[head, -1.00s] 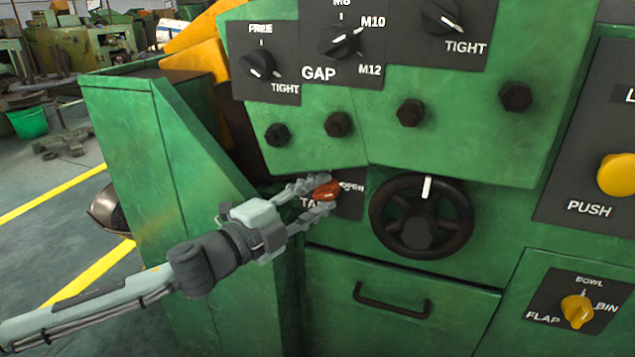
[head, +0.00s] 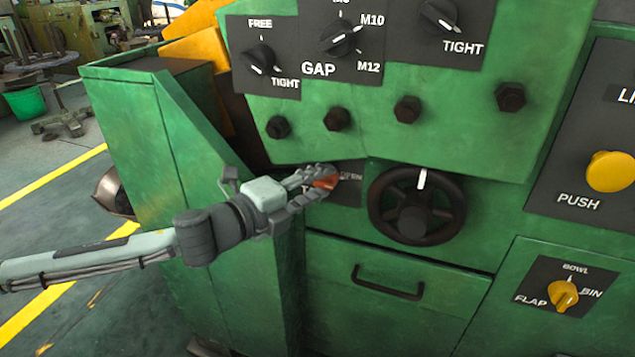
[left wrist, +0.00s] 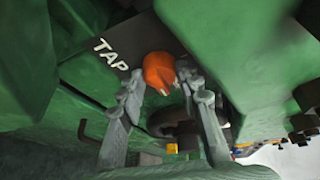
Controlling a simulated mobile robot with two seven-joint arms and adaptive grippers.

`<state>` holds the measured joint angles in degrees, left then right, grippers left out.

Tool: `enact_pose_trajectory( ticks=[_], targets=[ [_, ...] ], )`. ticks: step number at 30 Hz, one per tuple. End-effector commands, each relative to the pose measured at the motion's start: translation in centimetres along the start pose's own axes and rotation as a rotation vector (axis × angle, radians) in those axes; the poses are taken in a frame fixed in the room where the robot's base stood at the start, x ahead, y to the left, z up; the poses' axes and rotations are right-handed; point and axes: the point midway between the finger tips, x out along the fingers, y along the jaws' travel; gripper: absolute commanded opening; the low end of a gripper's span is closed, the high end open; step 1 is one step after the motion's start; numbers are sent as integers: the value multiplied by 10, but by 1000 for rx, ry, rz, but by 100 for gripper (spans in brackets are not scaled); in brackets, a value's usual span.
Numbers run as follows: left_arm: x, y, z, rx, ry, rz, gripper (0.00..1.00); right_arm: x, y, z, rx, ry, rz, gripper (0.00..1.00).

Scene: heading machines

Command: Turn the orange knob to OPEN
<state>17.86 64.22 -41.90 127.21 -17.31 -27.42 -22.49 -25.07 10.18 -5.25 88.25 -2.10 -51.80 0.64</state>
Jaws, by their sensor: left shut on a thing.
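The orange knob (head: 326,182) sits on a dark plate (head: 349,190) low on the green machine, left of the black handwheel. The word OPEN shows at the plate's upper right; the gripper partly covers the rest. My left gripper (head: 318,184) reaches it from the left and is shut on the knob. In the left wrist view the orange knob (left wrist: 158,70) lies between the two fingertips, with the word TAP on the plate (left wrist: 115,58) beside it. My right gripper does not show.
The black handwheel (head: 416,206) stands close to the right of the knob. A green overhanging panel with dark bolts (head: 336,119) is above it. A drawer handle (head: 388,283) is below. A green sloping housing (head: 150,150) stands behind my left arm.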

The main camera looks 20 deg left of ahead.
Motion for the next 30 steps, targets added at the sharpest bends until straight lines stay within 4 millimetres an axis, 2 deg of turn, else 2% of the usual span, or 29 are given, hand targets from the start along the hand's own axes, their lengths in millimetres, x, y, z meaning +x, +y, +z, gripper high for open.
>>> enact_pose_trajectory(
  ticks=[7, 8, 12, 23, 30],
  targets=[
    [0, -1, 0, 0, 1, -3, 5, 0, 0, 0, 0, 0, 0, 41],
    [0, -1, 0, 0, 1, -3, 37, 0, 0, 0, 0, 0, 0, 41],
    [0, -1, 0, -1, 0, -2, 55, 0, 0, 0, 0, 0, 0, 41],
    [-3, -1, 0, 0, 0, -2, 55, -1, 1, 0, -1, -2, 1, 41],
    [-28, 1, 0, 1, 1, 3, 55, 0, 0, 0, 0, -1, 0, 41]
  ],
)
